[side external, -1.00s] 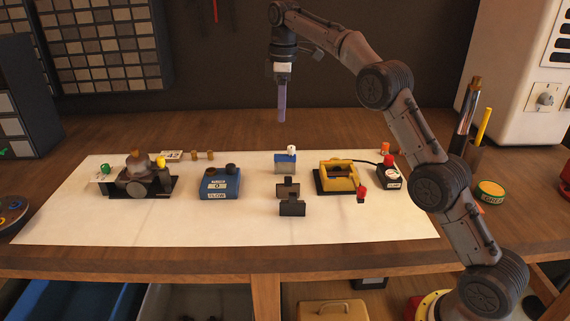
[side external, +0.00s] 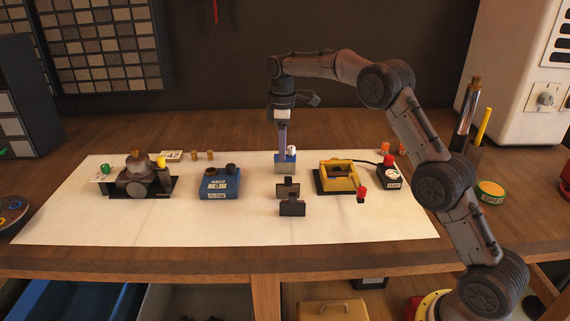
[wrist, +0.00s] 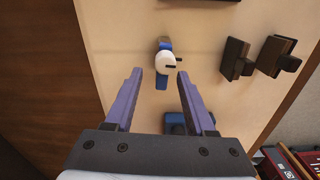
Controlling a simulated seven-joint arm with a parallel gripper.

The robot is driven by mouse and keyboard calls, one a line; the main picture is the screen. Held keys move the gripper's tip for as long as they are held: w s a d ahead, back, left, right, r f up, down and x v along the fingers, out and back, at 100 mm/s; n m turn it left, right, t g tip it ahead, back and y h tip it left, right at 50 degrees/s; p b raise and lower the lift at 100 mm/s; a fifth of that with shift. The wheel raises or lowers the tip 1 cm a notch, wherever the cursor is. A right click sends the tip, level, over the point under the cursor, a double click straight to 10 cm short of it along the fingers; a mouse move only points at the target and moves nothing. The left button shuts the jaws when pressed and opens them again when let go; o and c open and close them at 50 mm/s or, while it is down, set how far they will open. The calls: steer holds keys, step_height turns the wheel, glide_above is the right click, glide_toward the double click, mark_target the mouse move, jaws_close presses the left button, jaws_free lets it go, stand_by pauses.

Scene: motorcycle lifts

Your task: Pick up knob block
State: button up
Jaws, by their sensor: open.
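The knob block (side external: 286,168), a small blue block with a white round knob on top, stands on the pale mat near its middle. In the wrist view its white knob (wrist: 165,62) lies ahead, between the lines of the two fingers, with blue showing above and below it. My gripper (side external: 284,151) points down just over the block, its purple fingers partly in front of it. In the wrist view my gripper (wrist: 160,74) is open, one finger on each side of the block. I cannot tell the exact height gap.
Two dark blocks (side external: 289,198) stand just in front of the knob block. A blue box with dark knobs (side external: 219,185) is to the left, a yellow frame (side external: 337,178) to the right. A grey metal device (side external: 137,178) stands farther left. The front of the mat (side external: 200,230) is clear.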

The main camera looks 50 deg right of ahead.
mark_target(285, 164)
step_height(285, 164, down, 4)
steer(key=shift+s+a+f, duration=0.1)
steer(key=shift+a, duration=0.05)
steer(key=shift+c, duration=0.3)
jaws_close()
stand_by(1.2)
